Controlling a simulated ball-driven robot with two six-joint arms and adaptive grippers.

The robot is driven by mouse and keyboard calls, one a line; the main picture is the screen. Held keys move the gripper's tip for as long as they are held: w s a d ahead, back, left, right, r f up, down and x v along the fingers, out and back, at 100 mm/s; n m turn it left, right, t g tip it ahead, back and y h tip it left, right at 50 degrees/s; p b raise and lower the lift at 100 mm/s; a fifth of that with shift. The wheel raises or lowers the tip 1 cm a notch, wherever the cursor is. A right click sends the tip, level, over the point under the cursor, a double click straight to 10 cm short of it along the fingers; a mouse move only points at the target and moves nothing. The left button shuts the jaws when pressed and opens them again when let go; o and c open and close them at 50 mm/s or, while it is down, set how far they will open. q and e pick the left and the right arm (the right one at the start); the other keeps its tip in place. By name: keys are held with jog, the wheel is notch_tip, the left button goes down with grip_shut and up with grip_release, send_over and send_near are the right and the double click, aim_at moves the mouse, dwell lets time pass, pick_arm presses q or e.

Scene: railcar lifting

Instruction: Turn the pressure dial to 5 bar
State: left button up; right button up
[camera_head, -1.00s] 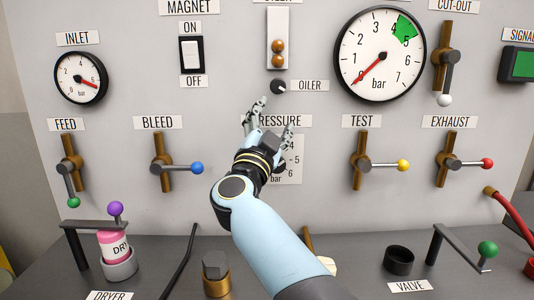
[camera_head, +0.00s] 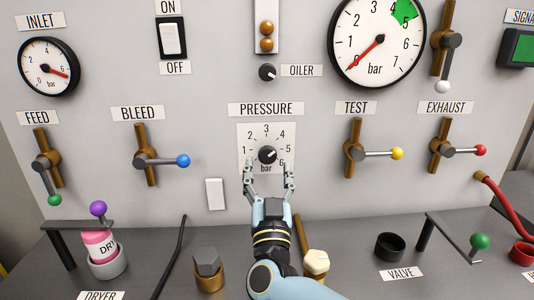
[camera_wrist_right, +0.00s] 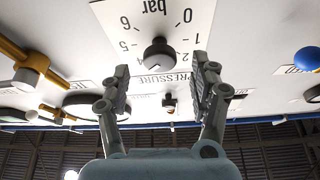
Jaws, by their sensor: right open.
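The pressure dial (camera_head: 267,155) is a round black knob on a white scale plate (camera_head: 243,130) under the PRESSURE label. Its white mark points to the upper right, around 4 to 5; I cannot read it exactly. My right gripper (camera_head: 268,166) is open, pointing up at the panel, with one finger on each side just below the knob. In the right wrist view the knob (camera_wrist_right: 159,54) shows upside down between the finger tips, and contact is not visible. My left gripper is not in view.
The large bar gauge (camera_head: 376,42) has its red needle near 0 and a green zone around 4 to 5. The oiler knob (camera_head: 267,72) is above the dial. The bleed lever (camera_head: 160,161) and test lever (camera_head: 372,154) flank it. A white switch (camera_head: 215,194) sits lower left.

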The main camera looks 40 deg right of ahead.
aim_at(268, 158)
jog(key=shift+p+x, duration=0.35)
jog(key=shift+x, duration=1.55)
jog(key=c, duration=1.2)
